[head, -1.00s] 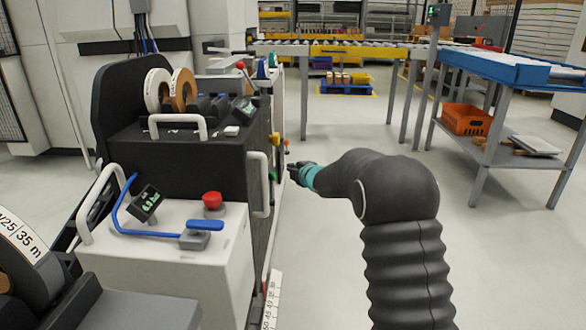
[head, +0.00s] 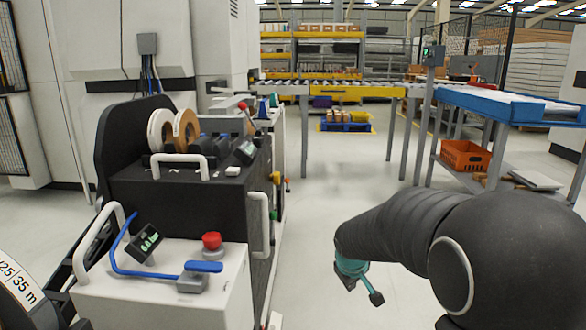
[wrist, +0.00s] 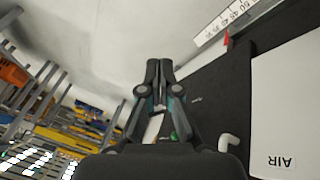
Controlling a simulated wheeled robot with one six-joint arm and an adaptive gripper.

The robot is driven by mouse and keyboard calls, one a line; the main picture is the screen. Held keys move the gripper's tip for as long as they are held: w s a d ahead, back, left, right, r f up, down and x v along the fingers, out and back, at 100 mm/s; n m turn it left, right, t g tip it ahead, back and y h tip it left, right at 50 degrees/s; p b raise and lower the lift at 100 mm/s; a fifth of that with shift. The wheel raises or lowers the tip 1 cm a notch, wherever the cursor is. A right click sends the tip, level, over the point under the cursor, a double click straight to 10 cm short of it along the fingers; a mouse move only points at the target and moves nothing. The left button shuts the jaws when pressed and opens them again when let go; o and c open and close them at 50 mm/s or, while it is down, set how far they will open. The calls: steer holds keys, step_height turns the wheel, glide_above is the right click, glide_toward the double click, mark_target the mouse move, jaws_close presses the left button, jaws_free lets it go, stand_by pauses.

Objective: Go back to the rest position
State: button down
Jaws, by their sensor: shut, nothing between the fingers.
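My gripper (head: 362,287) is at the lower right in the head view, pointing down over open floor, to the right of the edge banding machine (head: 185,195) and apart from it. In the wrist view my gripper (wrist: 158,66) has its two fingers together, with nothing between them. My dark, sleeved arm reaches in from the right in the head view and hides the floor behind it.
The machine carries tape rolls (head: 186,130), a red button (head: 211,241), a blue lever (head: 203,267) and white handles. A blue-topped table (head: 510,103) with an orange crate (head: 464,155) stands at the right. A roller conveyor (head: 345,92) runs behind. The floor between is clear.

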steer(key=s+r+m, duration=0.2)
steer(key=s+r, duration=0.3)
steer(key=s, duration=1)
steer(key=s+d+r+m+y, duration=0.1)
steer(key=s+r+m, duration=0.2)
steer(key=s, duration=1.2)
steer(key=shift+s+r+m, duration=0.3)
steer(key=shift+s+r, duration=0.1)
steer(key=shift+r, duration=0.85)
steer(key=shift+d, duration=0.1)
